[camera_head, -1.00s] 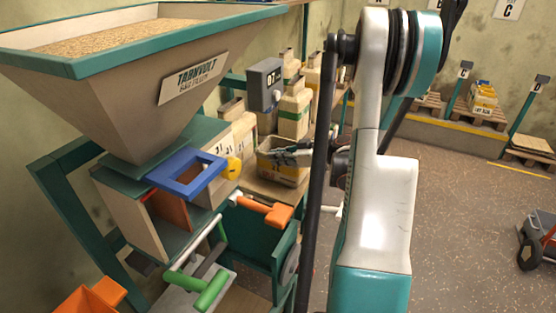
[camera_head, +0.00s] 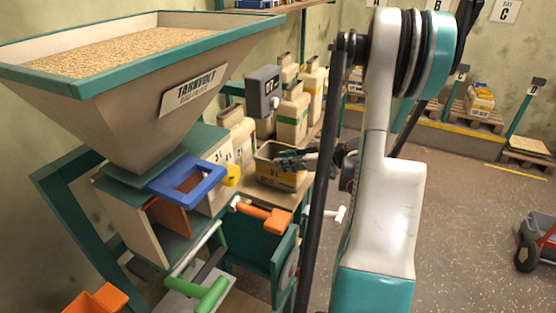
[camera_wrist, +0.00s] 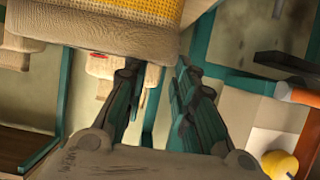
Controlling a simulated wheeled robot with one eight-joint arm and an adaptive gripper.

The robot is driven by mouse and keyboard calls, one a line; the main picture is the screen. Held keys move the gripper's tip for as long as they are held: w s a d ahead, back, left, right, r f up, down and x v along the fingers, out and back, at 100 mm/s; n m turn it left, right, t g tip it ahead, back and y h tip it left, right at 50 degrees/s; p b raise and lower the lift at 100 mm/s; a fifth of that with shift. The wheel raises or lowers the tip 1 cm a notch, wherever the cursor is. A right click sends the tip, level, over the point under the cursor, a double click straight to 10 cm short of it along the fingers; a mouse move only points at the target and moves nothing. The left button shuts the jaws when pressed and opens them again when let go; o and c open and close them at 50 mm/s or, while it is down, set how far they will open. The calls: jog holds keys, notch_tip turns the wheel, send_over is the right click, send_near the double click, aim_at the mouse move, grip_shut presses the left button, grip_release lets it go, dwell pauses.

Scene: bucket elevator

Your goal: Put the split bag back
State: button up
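In the head view a beige and yellow bag (camera_head: 268,178) with a dark top stands on the bench behind the hopper frame. My gripper (camera_head: 283,161) is at its upper right side, partly in front of it. In the wrist view a beige woven bag with a yellow band (camera_wrist: 110,40) fills the upper left, just beyond my fingertips. My gripper (camera_wrist: 157,75) shows two teal and dark fingers apart, with a clear gap and nothing between them. I cannot see a split in the bag, and I cannot tell whether a fingertip touches it.
A large grain hopper (camera_head: 120,120) with a blue frame handle (camera_head: 188,182) and orange (camera_head: 265,217) and green (camera_head: 208,294) handles stands left of my arm. Several other bags (camera_head: 292,118) and a grey display box (camera_head: 263,91) stand behind. Open floor (camera_head: 455,220) lies right.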

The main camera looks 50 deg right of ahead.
jog(key=p+v, duration=0.2)
jog(key=v, duration=0.6)
